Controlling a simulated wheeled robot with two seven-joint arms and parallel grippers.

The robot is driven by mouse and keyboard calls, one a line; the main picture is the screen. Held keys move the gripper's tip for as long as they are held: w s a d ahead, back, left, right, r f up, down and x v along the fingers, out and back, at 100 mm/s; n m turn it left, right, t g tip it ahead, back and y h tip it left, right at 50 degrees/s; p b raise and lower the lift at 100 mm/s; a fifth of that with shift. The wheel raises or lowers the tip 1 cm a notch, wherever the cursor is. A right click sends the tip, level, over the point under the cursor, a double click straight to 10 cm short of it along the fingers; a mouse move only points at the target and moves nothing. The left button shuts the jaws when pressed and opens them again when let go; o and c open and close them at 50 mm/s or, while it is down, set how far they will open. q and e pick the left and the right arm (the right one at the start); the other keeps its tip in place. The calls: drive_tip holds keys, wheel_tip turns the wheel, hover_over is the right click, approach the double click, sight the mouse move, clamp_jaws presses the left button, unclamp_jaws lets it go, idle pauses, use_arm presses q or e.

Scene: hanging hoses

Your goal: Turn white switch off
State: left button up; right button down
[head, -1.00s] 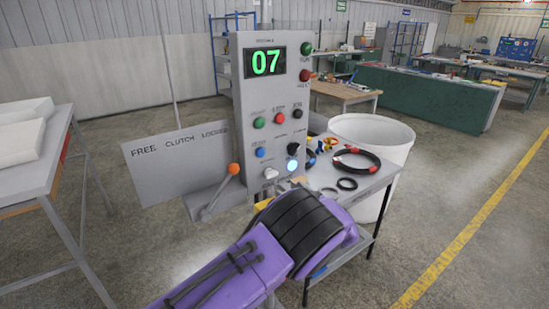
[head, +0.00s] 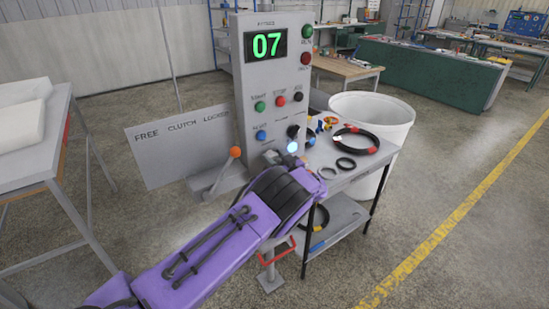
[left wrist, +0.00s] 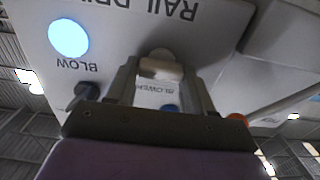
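The white switch (left wrist: 160,66) shows in the left wrist view, at the panel face between the fingertips of my left gripper (left wrist: 160,72). The fingers are spread on either side of it; whether they touch it is hard to tell. In the head view my purple left arm reaches up to the lower part of the grey control panel (head: 262,75), with the left gripper (head: 273,158) at its face, hiding the switch. A lit blue-white lamp (head: 292,147) is just right of the gripper; it also shows in the left wrist view (left wrist: 68,38). My right gripper is out of view.
An orange-knobbed lever (head: 235,152) stands left of the gripper, before a grey sign plate (head: 180,145). A black knob (head: 293,131) and several coloured buttons are above. A small table (head: 350,178) with hoses stands right, before a white bin (head: 385,125).

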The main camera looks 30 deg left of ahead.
use_arm(q)
drive_tip(key=c, duration=0.4)
drive_tip(key=shift+c, duration=0.2)
drive_tip(key=shift+f+n+b, duration=0.2)
drive_tip(key=shift+n+b, duration=0.4)
drive_tip(key=shift+b, duration=0.4)
drive_tip(key=shift+s+a+n+b, duration=0.1)
drive_tip(key=shift+s+n+b, duration=0.05)
drive_tip(key=shift+n+b, duration=4.35)
drive_tip(key=shift+s+n+b, duration=0.1)
drive_tip(key=shift+n+b, duration=3.8)
drive_tip(key=shift+b, duration=1.2)
drive_tip(key=o, duration=1.1)
drive_tip(key=shift+c, duration=0.2)
